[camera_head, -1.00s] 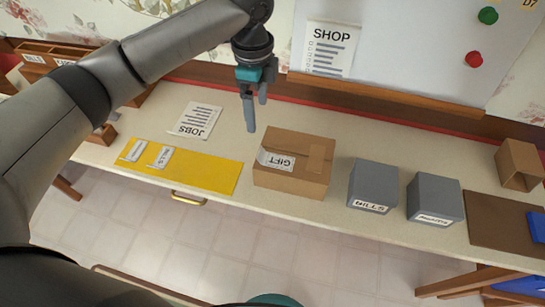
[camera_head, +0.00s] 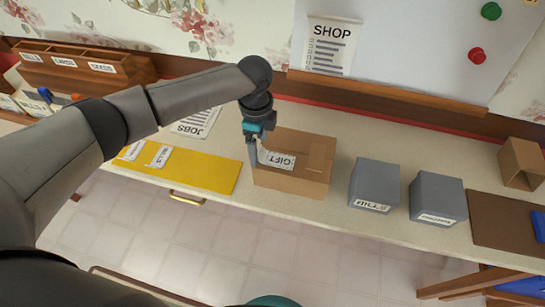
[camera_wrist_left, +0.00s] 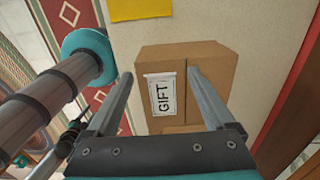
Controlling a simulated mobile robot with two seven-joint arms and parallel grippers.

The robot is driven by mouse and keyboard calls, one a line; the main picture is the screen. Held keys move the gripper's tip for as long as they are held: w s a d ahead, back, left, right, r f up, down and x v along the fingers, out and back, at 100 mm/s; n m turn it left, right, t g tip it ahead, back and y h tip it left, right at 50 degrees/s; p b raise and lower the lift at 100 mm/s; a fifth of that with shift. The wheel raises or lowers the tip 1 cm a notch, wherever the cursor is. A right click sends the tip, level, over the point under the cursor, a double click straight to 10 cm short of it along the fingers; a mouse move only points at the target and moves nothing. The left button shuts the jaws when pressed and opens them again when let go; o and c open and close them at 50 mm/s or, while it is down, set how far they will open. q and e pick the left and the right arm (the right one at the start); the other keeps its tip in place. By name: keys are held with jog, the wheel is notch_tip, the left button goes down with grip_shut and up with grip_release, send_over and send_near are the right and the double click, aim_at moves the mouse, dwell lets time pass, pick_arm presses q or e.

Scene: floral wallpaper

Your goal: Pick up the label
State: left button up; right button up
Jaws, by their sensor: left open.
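A brown cardboard box (camera_head: 290,180) stands on the table. A white label reading GIFT (camera_head: 278,160) is on it, with its left end curled up a little. The GIFT label (camera_wrist_left: 161,94) also shows in the left wrist view, between my fingers. My left gripper (camera_head: 253,158) is open and empty at the left edge of the box, beside the label. In the left wrist view the gripper (camera_wrist_left: 160,76) has one finger on each side of the label. I cannot tell whether a finger touches the box. My right gripper is not in view.
A yellow mat (camera_head: 205,174) with two white labels (camera_head: 161,156) lies left of the box. Two grey boxes (camera_head: 374,182) (camera_head: 437,197) stand to the right, then a brown board (camera_head: 495,222). A whiteboard (camera_head: 415,50) stands behind.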

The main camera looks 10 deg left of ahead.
pick_arm(q)
jog(key=shift+f, duration=0.6)
grip_shut()
jog(key=shift+r, duration=0.2)
notch_tip(320, 180, up, 24)
jog(key=p, duration=0.8)
jog(key=shift+f, duration=0.15)
dwell(0.7)
